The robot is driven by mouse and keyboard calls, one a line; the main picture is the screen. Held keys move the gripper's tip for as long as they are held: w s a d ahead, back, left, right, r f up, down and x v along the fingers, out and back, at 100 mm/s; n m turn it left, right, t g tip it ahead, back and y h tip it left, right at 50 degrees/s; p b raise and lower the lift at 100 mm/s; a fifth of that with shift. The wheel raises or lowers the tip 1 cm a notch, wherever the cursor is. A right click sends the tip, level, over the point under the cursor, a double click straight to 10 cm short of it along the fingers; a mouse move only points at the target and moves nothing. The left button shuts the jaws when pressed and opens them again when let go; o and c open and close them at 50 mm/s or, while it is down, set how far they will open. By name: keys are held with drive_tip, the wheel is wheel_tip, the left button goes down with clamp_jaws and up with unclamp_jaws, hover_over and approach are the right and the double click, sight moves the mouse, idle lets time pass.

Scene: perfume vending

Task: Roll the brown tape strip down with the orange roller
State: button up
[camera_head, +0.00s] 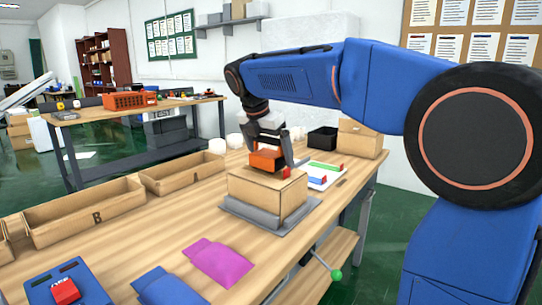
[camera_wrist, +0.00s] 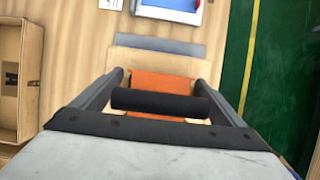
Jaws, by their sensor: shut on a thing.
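My gripper (camera_head: 272,150) is shut on the orange roller (camera_head: 266,159), low over the top of a cardboard box (camera_head: 264,194). In the wrist view the orange roller (camera_wrist: 162,82) shows between the two fingers of my gripper (camera_wrist: 160,90), with a black bar (camera_wrist: 160,102) across them. Whether the roller touches the box top, I cannot tell. The box sits on a grey plate (camera_head: 236,211) on the wooden table. I cannot make out the brown tape strip; the roller and gripper cover much of the box top.
Open cardboard bins (camera_head: 85,210) line the table's left side. A magenta pouch (camera_head: 220,262) and a blue pouch (camera_head: 168,288) lie in front. A white tray (camera_head: 325,180) with coloured pieces, a black bin (camera_head: 323,139) and another carton (camera_head: 358,140) stand behind the box.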

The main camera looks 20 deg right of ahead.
sight(258, 149)
drive_tip(key=shift+w+a, duration=0.1)
drive_tip(key=shift+w+a, duration=0.25)
drive_tip(key=shift+w, duration=0.1)
drive_tip(key=shift+w+a, duration=0.1)
drive_tip(key=shift+w, duration=0.05)
drive_tip(key=shift+w+a, duration=0.2)
drive_tip(key=shift+w, duration=0.1)
drive_tip(key=shift+w+f, duration=0.1)
drive_tip(key=shift+w+a, duration=0.3)
drive_tip(key=shift+w, duration=0.05)
drive_tip(key=shift+w+a, duration=0.15)
drive_tip(key=shift+w+a+f, duration=0.1)
drive_tip(key=shift+w+a, duration=0.1)
drive_tip(key=shift+w, duration=0.1)
drive_tip(key=shift+s+d, duration=0.1)
idle(0.3)
